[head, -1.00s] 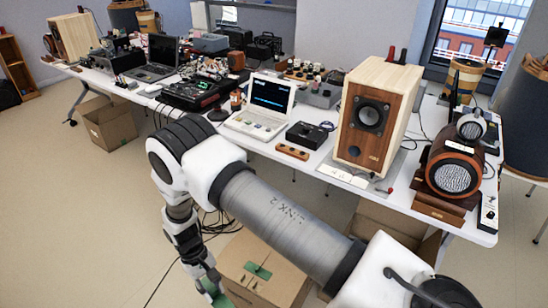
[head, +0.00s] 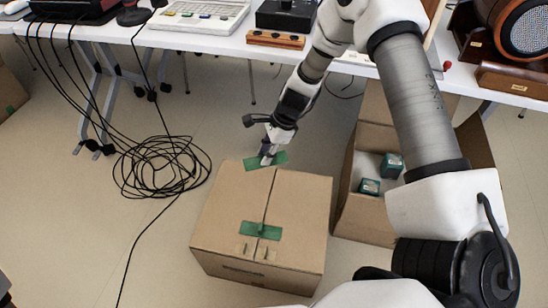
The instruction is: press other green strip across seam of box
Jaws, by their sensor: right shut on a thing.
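A closed brown cardboard box (head: 225,205) sits on the floor, with its seam running front to back along the top. One green strip (head: 260,230) lies flat across the seam near the front edge. My right gripper (head: 267,158) is shut on another green strip (head: 278,160) at the far edge of the box top, around the far end of the seam. I cannot tell whether this strip touches the cardboard or hovers just above it. The fingertips partly cover it. My left gripper is not in view.
An open carton (head: 348,215) with green-and-dark small boxes (head: 391,165) stands right of the box. A coil of black cable (head: 160,168) lies on the floor to the left. The white table (head: 215,40) edge runs behind.

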